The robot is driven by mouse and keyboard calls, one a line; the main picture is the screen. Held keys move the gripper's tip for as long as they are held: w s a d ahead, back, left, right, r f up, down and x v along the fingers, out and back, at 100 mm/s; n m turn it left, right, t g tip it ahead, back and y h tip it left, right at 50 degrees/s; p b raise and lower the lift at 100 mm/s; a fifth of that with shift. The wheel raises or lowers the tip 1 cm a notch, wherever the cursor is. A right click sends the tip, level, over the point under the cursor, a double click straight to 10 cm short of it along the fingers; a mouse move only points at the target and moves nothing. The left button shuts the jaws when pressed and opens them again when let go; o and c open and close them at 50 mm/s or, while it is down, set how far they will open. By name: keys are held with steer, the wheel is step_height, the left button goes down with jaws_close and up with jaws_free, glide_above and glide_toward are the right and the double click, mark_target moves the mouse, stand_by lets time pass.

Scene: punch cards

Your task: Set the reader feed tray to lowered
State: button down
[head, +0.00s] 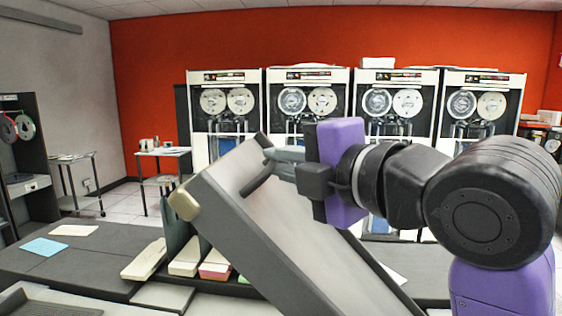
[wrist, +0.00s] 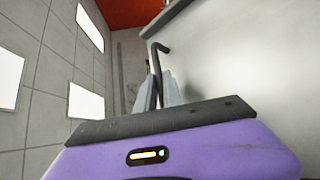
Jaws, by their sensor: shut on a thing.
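The reader feed tray (head: 300,245) is a long pale panel with dark grey side rails in the head view. It stands steeply tilted, its upper end at the left and its lower end toward the bottom right. A beige block (head: 184,204) sits at its upper left corner. My gripper (head: 272,160) is at the tray's upper end, shut on a dark bent handle. In the wrist view the handle (wrist: 158,62) rises between the two grey fingertips (wrist: 161,88), beside the pale tray surface (wrist: 245,65). The fingers partly hide where the handle joins the tray.
Card stacks (head: 185,257) stand below and behind the tray on a dark grey counter (head: 85,262). A blue sheet (head: 45,248) lies on the counter at left. Tape cabinets (head: 225,110) line the red back wall. The counter's left part is mostly clear.

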steer(key=shift+f, duration=0.15)
stand_by(0.6)
steer(key=a+f+n+g+h+b, duration=0.15)
steer(key=a+f+b, duration=0.25)
steer(key=a+f, duration=0.7)
steer(key=a+f+n+h+b, duration=0.1)
steer(key=a+f, duration=0.3)
steer(key=f, duration=0.6)
steer(key=a+f+n+h+b, duration=0.1)
steer(key=a+f, duration=0.3)
steer(key=f, duration=0.7)
steer(key=a+f+n+g+h+b, duration=0.1)
steer(key=a+f+h+b, duration=0.2)
steer(key=f, duration=0.8)
steer(key=shift+w+a+n, duration=0.25)
steer(key=shift+w+a, duration=0.15)
steer(key=shift+a, duration=0.4)
steer(key=shift+s+f, duration=0.1)
steer(key=shift+f, duration=0.9)
steer(key=c, duration=1.6)
jaws_free()
steer(key=shift+o, duration=0.6)
